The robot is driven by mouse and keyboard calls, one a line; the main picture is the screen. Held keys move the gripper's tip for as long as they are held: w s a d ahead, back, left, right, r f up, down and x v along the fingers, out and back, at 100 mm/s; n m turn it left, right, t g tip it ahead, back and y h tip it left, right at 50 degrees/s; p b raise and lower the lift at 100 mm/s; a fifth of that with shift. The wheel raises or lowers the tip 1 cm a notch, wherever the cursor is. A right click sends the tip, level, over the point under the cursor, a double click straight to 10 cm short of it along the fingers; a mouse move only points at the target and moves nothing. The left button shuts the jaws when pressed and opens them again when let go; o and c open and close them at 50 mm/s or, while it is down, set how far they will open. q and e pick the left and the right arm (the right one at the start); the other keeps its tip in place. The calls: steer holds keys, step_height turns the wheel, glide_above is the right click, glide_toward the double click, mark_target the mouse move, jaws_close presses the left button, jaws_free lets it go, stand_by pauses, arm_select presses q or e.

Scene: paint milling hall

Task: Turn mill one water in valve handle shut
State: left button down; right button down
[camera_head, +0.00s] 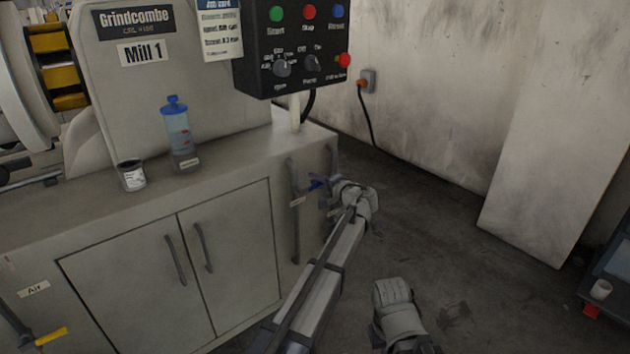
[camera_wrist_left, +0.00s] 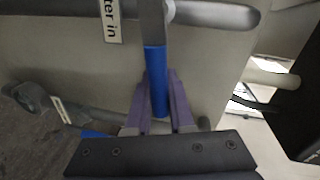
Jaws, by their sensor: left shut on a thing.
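The blue valve handle (camera_head: 316,184) is on a grey vertical pipe at the right end of the Mill 1 cabinet. In the left wrist view the handle (camera_wrist_left: 155,75) stands roughly across its pipe (camera_wrist_left: 215,15), beside a label (camera_wrist_left: 110,20) of which "ter in" can be read. My left gripper (camera_head: 331,187) is at the handle; in the wrist view its purple fingers (camera_wrist_left: 159,100) are shut on the handle, one on each side. In the head view the gripper partly hides the pipework.
A second blue handle (camera_wrist_left: 92,134) shows at lower left in the wrist view. A blue-capped bottle (camera_head: 178,135) and a small jar (camera_head: 131,175) stand on the cabinet top. A black control box (camera_head: 295,50) hangs above.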

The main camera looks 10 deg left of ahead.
arm_select(q)
steer(key=shift+f+m+b, duration=0.4)
steer(key=shift+f+m, duration=0.2)
steer(key=shift+m, duration=0.2)
steer(key=c, duration=0.8)
jaws_free()
steer(key=shift+d, duration=0.1)
steer(key=p+v, duration=0.1)
steer(key=v, duration=0.6)
steer(key=shift+s+d+r, duration=0.1)
steer(key=shift+s+d, duration=0.05)
steer(key=shift+d, duration=0.15)
steer(key=shift+d, duration=0.1)
